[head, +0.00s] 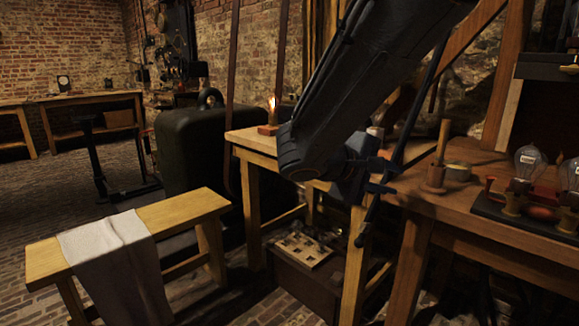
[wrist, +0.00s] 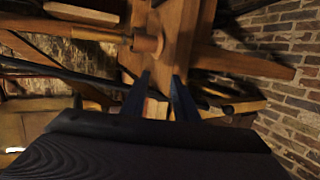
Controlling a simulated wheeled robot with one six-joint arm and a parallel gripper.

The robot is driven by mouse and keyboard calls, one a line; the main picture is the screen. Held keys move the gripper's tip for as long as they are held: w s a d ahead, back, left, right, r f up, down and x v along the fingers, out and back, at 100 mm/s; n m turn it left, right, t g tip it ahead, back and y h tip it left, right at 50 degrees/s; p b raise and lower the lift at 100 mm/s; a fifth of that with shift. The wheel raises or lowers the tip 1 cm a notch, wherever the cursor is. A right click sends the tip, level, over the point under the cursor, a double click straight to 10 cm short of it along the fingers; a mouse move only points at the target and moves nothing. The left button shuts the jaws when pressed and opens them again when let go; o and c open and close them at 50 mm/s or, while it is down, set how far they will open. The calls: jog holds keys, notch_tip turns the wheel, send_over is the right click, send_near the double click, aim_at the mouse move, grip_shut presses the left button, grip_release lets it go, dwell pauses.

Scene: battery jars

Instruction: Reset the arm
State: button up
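My arm reaches down from the top of the head view. My gripper (head: 394,177) hangs beside the left end of the wooden workbench (head: 480,205), close to its edge. I cannot tell whether it touches the bench. In the wrist view my gripper (wrist: 160,75) shows two dark fingers standing apart, with nothing visibly held between them. Wooden parts and a brick wall lie beyond the fingertips. A wooden handled tool (wrist: 148,42) shows above the fingers.
A lit lamp (head: 271,110) stands on a table. Below is a slotted tray (head: 303,262). A cloth-draped stool (head: 180,215) stands left; the floor beyond has free room.

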jog(key=s+a+f+m+g+y, duration=0.1)
jog(key=s+a+f+g+y, duration=0.15)
jog(key=s+f, duration=0.35)
jog(key=s+a+f+g+y, duration=0.1)
jog(key=s+f+g+y, duration=0.15)
jog(key=s, duration=0.55)
jog(key=s+a+f+m+g+y, duration=0.1)
jog(key=s+a+f+y, duration=0.25)
jog(key=s+a, duration=0.2)
jog(key=s+a+f+m+g+y, duration=0.1)
jog(key=s+a+f+y, duration=0.1)
jog(key=s+a+y, duration=0.3)
jog(key=d+r+m+h+p, duration=0.1)
jog(key=d+r+m+p, duration=0.1)
jog(key=d+r+p, duration=0.4)
jog(key=d+r+m+h+p, duration=0.1)
jog(key=d+r+p, duration=0.5)
jog(key=p, duration=1)
jog(key=shift+s+r+m, duration=0.35)
jog(key=shift+r+m, duration=0.35)
jog(key=shift+r, duration=1.15)
